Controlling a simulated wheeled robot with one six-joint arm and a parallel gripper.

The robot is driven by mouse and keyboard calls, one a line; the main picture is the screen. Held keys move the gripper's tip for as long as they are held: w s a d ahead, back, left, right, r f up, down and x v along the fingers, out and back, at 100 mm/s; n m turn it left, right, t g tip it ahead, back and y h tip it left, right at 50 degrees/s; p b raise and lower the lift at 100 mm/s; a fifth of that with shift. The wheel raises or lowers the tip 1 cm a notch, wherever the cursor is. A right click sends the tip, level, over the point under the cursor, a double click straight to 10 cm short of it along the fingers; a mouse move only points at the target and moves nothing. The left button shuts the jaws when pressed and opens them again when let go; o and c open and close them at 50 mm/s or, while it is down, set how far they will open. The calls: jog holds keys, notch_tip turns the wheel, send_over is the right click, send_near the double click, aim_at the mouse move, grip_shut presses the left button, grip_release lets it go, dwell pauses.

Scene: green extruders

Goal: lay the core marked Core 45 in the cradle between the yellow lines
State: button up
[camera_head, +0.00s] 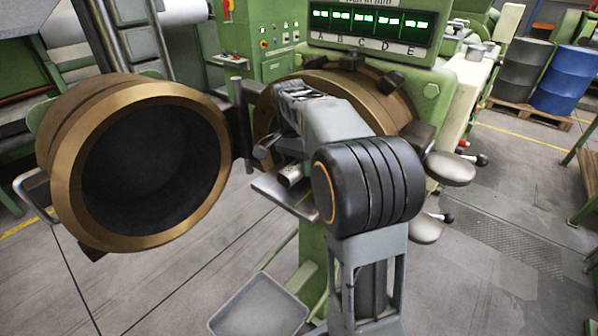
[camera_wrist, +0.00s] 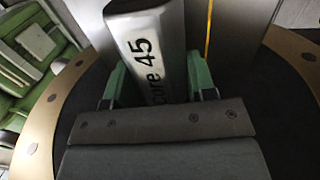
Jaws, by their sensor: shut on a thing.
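The white core marked Core 45 (camera_wrist: 155,55) lies between the green fingers of my gripper (camera_wrist: 160,85) in the wrist view. The fingers are shut on it, and its lettering faces the camera. A yellow line (camera_wrist: 209,28) runs on the grey surface just right of the core. Only this one line shows. The core looks close to that surface, but I cannot tell whether it touches. In the head view my grey arm reaches to the brass ring of the machine and hides most of my gripper and the cradle area.
The open brass-rimmed barrel (camera_head: 70,190) stands swung out on the left. The brass ring (camera_head: 395,105) surrounds the work area. A grey shelf (camera_head: 268,190) juts out below it. A grey tray (camera_head: 258,305) sits low in front.

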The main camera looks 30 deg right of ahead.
aim_at(299, 174)
jog(key=shift+f, duration=1.35)
jog(key=shift+f, duration=0.15)
jog(key=o, duration=1.3)
jog(key=shift+c, duration=0.2)
jog(key=r, duration=0.4)
jog(key=w+r, duration=0.1)
jog(key=r, duration=0.6)
jog(key=shift+w+a+r, duration=0.35)
jog(key=shift+a+r, duration=0.05)
jog(key=shift+s+a+r, duration=0.15)
jog(key=shift+r, duration=0.05)
jog(key=s+a+f+n+t, duration=0.3)
jog(key=s+f+n, duration=0.3)
jog(key=s, duration=0.3)
jog(key=s+a+f+n+t, duration=0.3)
jog(key=s+a+f+n, duration=0.2)
jog(key=s+f+n, duration=0.1)
jog(key=s+n, duration=0.1)
jog(key=s, duration=0.1)
jog(key=shift+s+a+f+y, duration=0.15)
jog(key=shift+s+f+y, duration=0.05)
jog(key=shift+s+y, duration=0.2)
